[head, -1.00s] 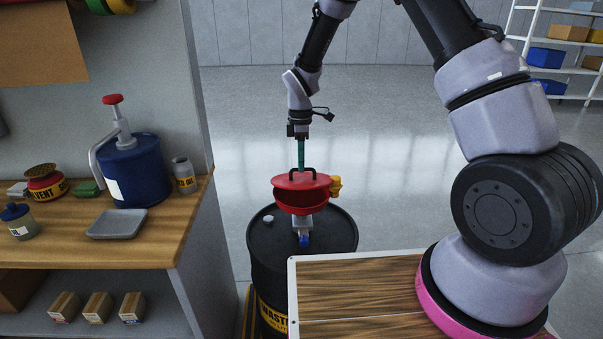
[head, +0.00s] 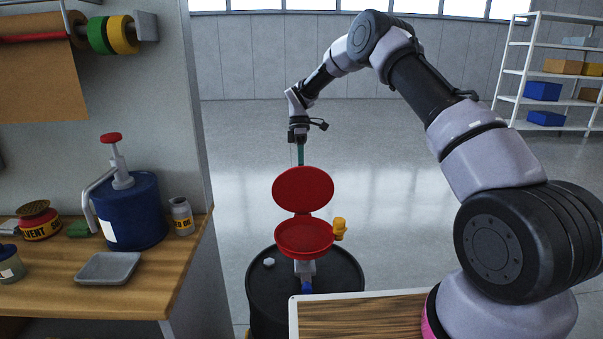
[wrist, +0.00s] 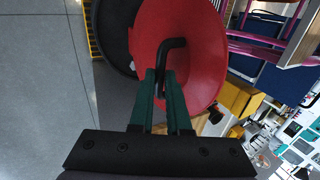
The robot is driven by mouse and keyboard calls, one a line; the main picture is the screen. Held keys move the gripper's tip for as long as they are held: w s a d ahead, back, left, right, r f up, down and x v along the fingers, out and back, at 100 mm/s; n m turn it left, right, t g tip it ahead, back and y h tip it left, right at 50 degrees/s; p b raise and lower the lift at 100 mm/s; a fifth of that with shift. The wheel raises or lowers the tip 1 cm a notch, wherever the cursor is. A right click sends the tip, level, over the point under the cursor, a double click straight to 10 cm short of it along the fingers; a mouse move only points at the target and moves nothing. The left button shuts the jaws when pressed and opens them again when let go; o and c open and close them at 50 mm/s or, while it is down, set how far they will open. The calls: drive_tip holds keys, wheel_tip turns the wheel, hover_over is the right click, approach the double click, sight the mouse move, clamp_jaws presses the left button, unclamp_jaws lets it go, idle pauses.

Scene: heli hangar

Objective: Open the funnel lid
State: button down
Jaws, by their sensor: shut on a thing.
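The red funnel (head: 304,238) sits on top of the black drum (head: 345,278), with its round mouth exposed. Its red lid (head: 303,190) stands raised, roughly upright, behind the mouth, its underside facing the head camera. In the wrist view the lid (wrist: 195,50) fills the upper middle, with its black handle (wrist: 172,44) across it. My gripper (head: 300,160) is behind and above the lid, its green fingers shut on the handle. The wrist view shows the fingertips (wrist: 163,85) around one leg of the handle. The head view hides the handle behind the lid.
A yellow fitting (head: 339,229) sticks out at the funnel's right side. A wooden workbench (head: 165,270) at left holds a blue pump container (head: 133,212) and a grey tray (head: 109,268). Open floor lies behind the drum. A white shelf rack (head: 515,85) stands far right.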

drive_tip(key=shift+w+d+f, duration=0.1)
drive_tip(key=shift+w+f, duration=0.25)
drive_tip(key=shift+w, duration=0.5)
drive_tip(key=shift+w+f, duration=0.35)
drive_tip(key=shift+w, duration=0.5)
drive_tip(key=c, duration=0.9)
unclamp_jaws()
drive_tip(key=shift+r, duration=0.1)
drive_tip(key=shift+w+r, duration=0.1)
drive_tip(key=v, duration=1)
drive_tip(key=shift+w+r, duration=0.2)
drive_tip(key=shift+s, duration=0.1)
